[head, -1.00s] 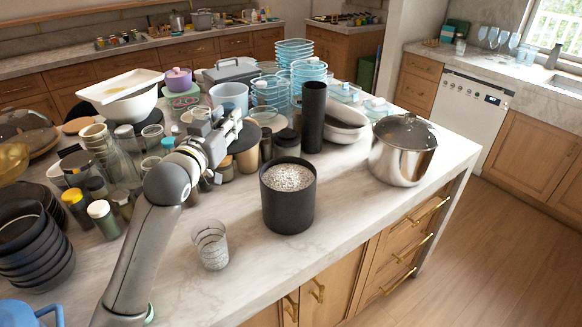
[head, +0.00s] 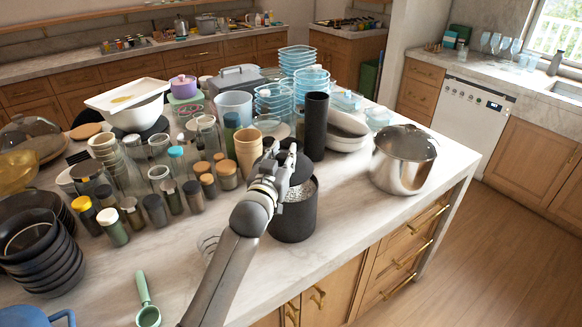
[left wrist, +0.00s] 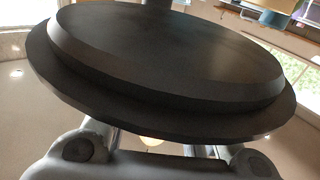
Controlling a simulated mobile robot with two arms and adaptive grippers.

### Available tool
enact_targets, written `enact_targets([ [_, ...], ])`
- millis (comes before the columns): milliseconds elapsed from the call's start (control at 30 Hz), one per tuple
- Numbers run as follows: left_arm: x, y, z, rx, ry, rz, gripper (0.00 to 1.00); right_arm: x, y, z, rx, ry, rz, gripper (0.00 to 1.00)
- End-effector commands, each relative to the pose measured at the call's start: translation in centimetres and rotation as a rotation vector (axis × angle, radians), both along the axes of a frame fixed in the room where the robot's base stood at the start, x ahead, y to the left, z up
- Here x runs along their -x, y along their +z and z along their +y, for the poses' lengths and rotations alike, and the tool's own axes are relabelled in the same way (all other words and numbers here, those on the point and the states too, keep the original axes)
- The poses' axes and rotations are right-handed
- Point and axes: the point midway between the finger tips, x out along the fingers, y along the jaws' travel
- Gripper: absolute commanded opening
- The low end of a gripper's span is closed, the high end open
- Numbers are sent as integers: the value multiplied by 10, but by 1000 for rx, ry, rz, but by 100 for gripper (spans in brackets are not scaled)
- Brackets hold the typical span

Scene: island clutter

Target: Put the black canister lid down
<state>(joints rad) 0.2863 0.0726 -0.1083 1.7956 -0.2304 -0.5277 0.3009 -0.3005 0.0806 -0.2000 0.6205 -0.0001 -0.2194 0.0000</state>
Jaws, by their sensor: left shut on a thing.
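The black canister (head: 293,224) stands upright near the counter's front edge, with pale grainy contents visible at its open top. My left gripper (head: 283,160) is shut on the black canister lid (head: 302,171) above the canister's far side. In the left wrist view the lid (left wrist: 170,60) fills most of the picture as a broad dark disc with a stepped rim. The gripper hides part of the canister's mouth in the head view. I cannot tell whether lid and canister touch. My right gripper is not in view.
A steel pot (head: 402,160) stands to the right, and a tall black cylinder (head: 314,127) behind. Jars and tan cups (head: 248,150) crowd the left. Bare marble (head: 350,208) lies between canister and pot.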

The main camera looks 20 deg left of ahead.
Motion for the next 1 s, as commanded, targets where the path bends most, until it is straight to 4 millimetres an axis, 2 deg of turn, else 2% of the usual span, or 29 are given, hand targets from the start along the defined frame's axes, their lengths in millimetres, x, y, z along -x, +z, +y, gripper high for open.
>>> enact_targets([
  [300, -9, -26, -20, 2, -1, 2, 4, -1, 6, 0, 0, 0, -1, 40],
  [500, -9, -46, -19, 0, 0, 1, 4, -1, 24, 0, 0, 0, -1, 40],
  [967, -9, -56, -19, 0, 0, -2, 4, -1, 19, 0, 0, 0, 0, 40],
  [1000, -10, -55, -19, 0, 0, -2, 30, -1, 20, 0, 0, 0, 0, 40],
])
